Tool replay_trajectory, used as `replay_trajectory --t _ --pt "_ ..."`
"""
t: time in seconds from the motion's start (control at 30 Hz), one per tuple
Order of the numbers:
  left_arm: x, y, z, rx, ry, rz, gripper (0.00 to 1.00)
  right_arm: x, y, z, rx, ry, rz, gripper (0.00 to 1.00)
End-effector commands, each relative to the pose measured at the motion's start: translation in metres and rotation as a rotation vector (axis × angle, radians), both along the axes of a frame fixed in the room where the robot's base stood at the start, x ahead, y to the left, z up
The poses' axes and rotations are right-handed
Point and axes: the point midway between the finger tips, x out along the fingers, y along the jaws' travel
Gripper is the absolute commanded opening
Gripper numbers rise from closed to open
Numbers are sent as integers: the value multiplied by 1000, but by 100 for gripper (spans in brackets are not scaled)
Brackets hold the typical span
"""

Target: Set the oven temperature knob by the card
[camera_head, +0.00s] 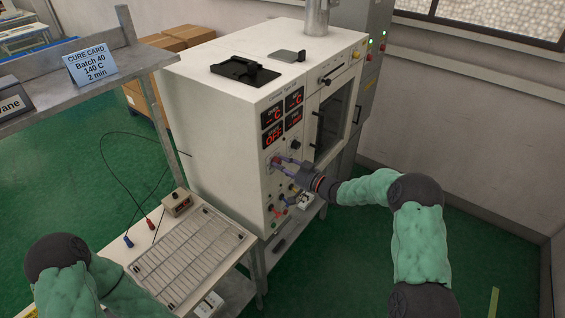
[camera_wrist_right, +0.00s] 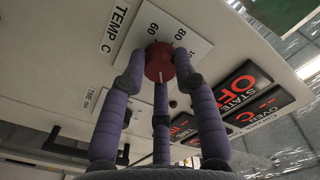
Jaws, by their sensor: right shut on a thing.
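The oven (camera_head: 235,95) is a white cabinet with a control panel on its front. The cure card (camera_head: 90,66) on the shelf reads Batch 40, 140 C, 2 min. The red temperature knob (camera_wrist_right: 158,62) sits on a white TEMP C dial plate (camera_wrist_right: 195,45), where 60 and 80 show; the rest of the scale is hidden or out of view. My right gripper (camera_head: 281,163) is at the panel, its purple fingers around the knob and shut on it. The white line on the knob faces the wrist camera. My left gripper is out of view; only part of that arm shows at lower left.
Red displays (camera_head: 273,137) above the knob include one reading OFF. Other knobs and switches sit close below. A bench with a wire rack (camera_head: 188,255) and a small box (camera_head: 177,203) with cables stands left of the oven.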

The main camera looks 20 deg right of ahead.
Motion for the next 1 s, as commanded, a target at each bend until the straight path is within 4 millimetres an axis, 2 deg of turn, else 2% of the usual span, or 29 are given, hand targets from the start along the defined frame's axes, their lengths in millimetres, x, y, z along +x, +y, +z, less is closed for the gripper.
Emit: replay_trajectory --t 0.4,0.97,1.0 --pt "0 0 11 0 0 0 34 0 0 1 148 115 -1 0" --pt "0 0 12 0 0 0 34 1 -2 2 168 126 -3 0" --pt "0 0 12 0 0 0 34 1 -2 2 168 126 -3 41"
